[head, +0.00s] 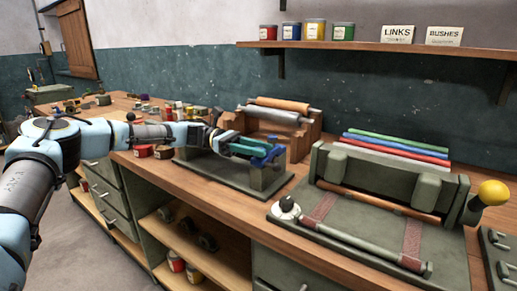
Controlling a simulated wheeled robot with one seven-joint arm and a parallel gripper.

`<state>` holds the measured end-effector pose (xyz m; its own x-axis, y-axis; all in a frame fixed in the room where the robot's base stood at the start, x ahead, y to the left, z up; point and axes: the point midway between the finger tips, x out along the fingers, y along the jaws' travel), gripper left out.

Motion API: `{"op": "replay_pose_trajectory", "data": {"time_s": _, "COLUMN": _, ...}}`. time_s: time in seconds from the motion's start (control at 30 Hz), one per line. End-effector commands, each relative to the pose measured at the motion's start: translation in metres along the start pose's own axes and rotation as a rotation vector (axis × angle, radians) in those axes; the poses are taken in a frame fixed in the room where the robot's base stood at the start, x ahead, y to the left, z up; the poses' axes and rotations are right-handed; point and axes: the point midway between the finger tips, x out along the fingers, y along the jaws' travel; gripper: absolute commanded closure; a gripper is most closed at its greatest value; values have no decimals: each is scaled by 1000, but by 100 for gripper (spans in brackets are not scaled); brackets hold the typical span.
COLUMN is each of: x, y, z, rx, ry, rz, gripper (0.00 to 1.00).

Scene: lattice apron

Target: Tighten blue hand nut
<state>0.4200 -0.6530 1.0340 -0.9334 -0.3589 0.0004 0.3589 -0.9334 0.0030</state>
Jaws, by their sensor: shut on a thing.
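The blue hand nut (276,152) is at the right end of a dark green fixture (232,181) on the workbench. It has rounded lobes, and one stands up at its top. My gripper (262,151) reaches in from the left above the fixture. Its teal fingers are shut on the blue hand nut. The fingers hide part of the nut's left side, and the thread behind it cannot be made out.
A larger green fixture (388,243) with a rod, a white-knobbed lever and a yellow ball knob stands to the right. Behind are a wooden rack (305,135) with rollers and several coloured rods (395,143). Cans stand on the wall shelf (375,46). Bare bench lies between the fixtures.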

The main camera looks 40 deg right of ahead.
Motion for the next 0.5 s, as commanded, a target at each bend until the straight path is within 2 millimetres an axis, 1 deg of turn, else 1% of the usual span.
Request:
{"op": "replay_pose_trajectory", "data": {"time_s": 0.2, "x": 1, "y": 0, "z": -2, "rx": -3, "ry": 3, "rz": -49, "gripper": 100}}
{"op": "replay_pose_trajectory", "data": {"time_s": 0.5, "x": 1, "y": 0, "z": -2, "rx": -4, "ry": 2, "rz": -62, "gripper": 100}}
